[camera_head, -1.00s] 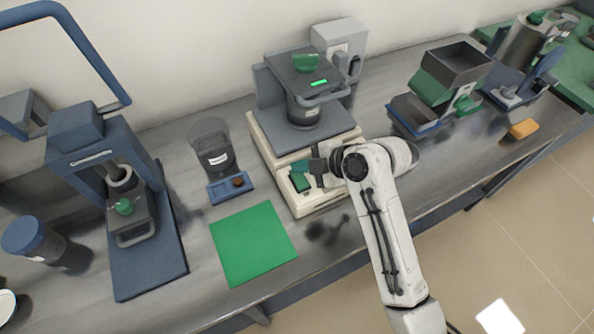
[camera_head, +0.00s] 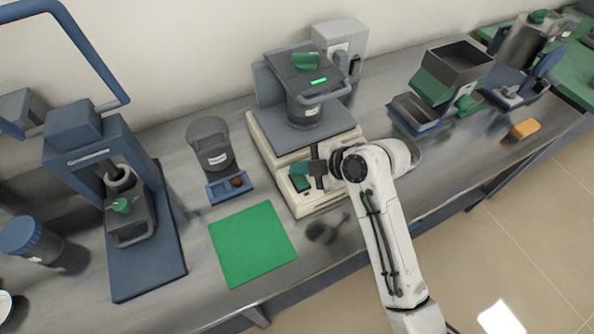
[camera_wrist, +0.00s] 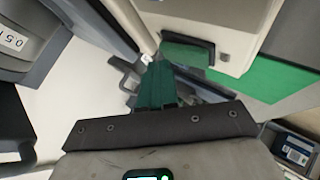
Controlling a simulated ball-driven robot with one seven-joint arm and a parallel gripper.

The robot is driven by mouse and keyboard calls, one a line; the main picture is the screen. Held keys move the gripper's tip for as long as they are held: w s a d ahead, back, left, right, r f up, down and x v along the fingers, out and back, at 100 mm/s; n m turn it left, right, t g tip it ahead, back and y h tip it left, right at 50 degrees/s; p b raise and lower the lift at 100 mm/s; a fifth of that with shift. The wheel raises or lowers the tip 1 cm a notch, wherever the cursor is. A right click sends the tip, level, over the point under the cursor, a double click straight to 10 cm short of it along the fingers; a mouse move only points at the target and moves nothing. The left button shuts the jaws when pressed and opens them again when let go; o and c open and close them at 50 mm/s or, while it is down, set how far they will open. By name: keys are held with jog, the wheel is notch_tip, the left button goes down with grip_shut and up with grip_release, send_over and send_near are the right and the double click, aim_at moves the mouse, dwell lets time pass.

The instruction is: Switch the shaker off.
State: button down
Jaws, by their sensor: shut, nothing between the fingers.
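A green switch (camera_head: 300,184) sits on the base's front panel. It also shows as a dark green piece in the wrist view (camera_wrist: 187,50). My gripper (camera_head: 299,168) is at this panel, its teal fingers shut with nothing between them. In the wrist view the fingers (camera_wrist: 155,82) lie just beside the switch. I cannot tell whether they touch it or which way it is set.
A blue-framed press (camera_head: 90,140) stands at the left. A hopper device (camera_head: 450,70) and an orange block (camera_head: 525,129) are at the right.

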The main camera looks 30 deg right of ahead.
aim_at(303, 179)
jog(key=shift+f, duration=0.3)
jog(key=shift+r, duration=0.15)
dwell(0.4)
jog(key=shift+s+r+p, duration=0.1)
jog(key=shift+r+p, duration=0.35)
jog(key=shift+r, duration=0.2)
jog(key=shift+r, duration=0.1)
jog(key=r+p, duration=0.2)
jog(key=r, duration=0.1)
jog(key=r+p, duration=0.2)
jog(key=shift+s, duration=0.3)
jog(key=shift+f, duration=0.1)
